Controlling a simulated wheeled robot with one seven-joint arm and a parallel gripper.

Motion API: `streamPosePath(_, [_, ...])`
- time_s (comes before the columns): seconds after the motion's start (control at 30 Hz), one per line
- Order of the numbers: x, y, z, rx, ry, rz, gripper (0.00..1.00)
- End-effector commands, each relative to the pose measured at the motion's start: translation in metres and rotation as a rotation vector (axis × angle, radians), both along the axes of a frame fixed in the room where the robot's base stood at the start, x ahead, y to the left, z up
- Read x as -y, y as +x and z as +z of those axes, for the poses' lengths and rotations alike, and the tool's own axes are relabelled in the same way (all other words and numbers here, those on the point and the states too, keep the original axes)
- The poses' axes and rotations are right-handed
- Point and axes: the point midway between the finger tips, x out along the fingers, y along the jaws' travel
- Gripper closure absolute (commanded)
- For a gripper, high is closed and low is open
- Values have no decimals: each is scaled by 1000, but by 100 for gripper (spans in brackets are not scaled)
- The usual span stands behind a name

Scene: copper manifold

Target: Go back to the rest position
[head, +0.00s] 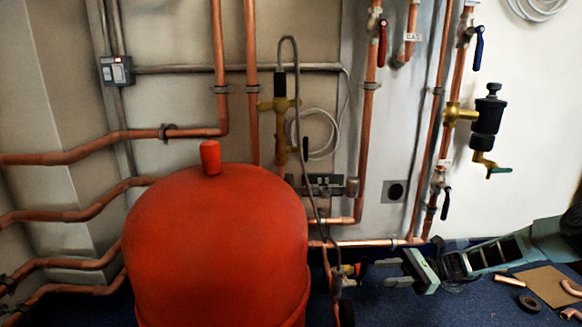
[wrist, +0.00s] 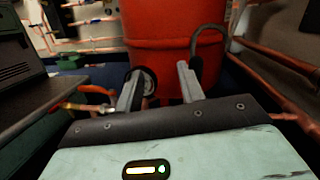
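My gripper (head: 390,272) is low at the right of the head view, right of the red tank (head: 215,235) and in front of the low pipes. Its fingers point left toward the tank. In the wrist view my gripper (wrist: 160,70) shows two grey fingers standing apart. Nothing is clearly held between them. The red tank (wrist: 172,45) fills the background past the fingertips. A dark round part (wrist: 148,82) shows by the left finger; I cannot tell whether it touches.
Copper pipes (head: 320,243) run along the wall and low behind my arm. A valve with a red handle (head: 352,270) is near my fingertips. A brown board (head: 547,285), copper pieces (head: 508,280) and a dark ring (head: 530,303) lie at lower right. A dark hose (head: 322,230) hangs beside the tank.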

Motion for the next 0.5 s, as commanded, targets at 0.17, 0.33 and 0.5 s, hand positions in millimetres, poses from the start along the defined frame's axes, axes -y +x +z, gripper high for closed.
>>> streamPosePath(0.17, [-70, -41, 73, 171, -218, 243, 61])
streamPosePath(0.33, [-115, -92, 125, 369, -399, 463, 61])
streamPosePath(0.5, [-142, -147, 173, 598, -552, 672, 61])
